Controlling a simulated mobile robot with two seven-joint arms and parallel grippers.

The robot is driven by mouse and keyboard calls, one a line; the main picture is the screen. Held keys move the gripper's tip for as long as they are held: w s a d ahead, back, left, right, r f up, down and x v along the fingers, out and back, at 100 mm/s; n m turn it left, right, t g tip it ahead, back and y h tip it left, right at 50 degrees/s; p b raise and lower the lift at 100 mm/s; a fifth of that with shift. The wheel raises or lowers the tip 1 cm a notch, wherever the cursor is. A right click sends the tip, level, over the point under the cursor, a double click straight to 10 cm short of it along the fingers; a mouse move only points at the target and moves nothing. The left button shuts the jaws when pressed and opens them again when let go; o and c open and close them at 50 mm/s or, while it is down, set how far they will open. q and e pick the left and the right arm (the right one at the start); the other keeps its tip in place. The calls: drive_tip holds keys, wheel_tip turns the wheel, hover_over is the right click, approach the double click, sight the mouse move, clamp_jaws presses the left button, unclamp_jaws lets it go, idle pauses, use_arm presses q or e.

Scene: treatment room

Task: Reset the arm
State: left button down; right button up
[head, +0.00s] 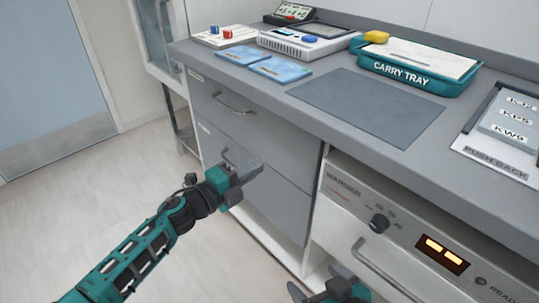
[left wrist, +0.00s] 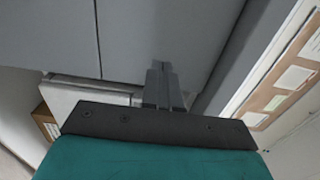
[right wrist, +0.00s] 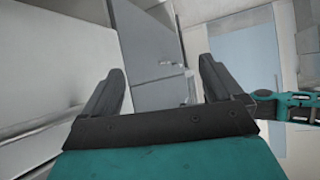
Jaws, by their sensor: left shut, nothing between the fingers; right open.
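My left gripper (head: 250,170) is in front of the grey drawer fronts (head: 265,145) under the counter, close to the lower drawer handle. In the left wrist view its fingers (left wrist: 163,85) are together with nothing between them. My right gripper (head: 335,278) is low in front of the warmer (head: 345,210), near its handle, partly cut off by the bottom edge. In the right wrist view its two fingers (right wrist: 165,85) stand wide apart and empty. Both drawers look closed.
A glass cabinet (head: 160,30) stands behind. The floor (head: 60,230) at left is clear.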

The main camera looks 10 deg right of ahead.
use_arm(q)
drive_tip(key=s+a+f+n+t+y, duration=0.1)
drive_tip(key=s+a+f+n+y, duration=0.45)
drive_tip(key=s+a+n, duration=0.55)
drive_tip(key=s+a+f+n+y, duration=0.55)
drive_tip(key=s+a+n, duration=0.25)
drive_tip(key=s+n, duration=0.55)
wheel_tip(320, 180, up, 12)
drive_tip(key=a+n+y+p, duration=0.2)
drive_tip(key=a+p, duration=0.1)
drive_tip(key=p, duration=1.3)
drive_tip(key=shift+s, duration=0.25)
use_arm(e)
drive_tip(key=s+d+r+h, duration=0.1)
drive_tip(key=d+r, duration=0.2)
drive_tip(key=r, duration=0.8)
drive_tip(key=shift+s+d+r, duration=0.3)
drive_tip(key=shift+d, duration=0.05)
use_arm(q)
drive_tip(key=shift+d+f, duration=0.1)
drive_tip(key=shift+f, duration=0.05)
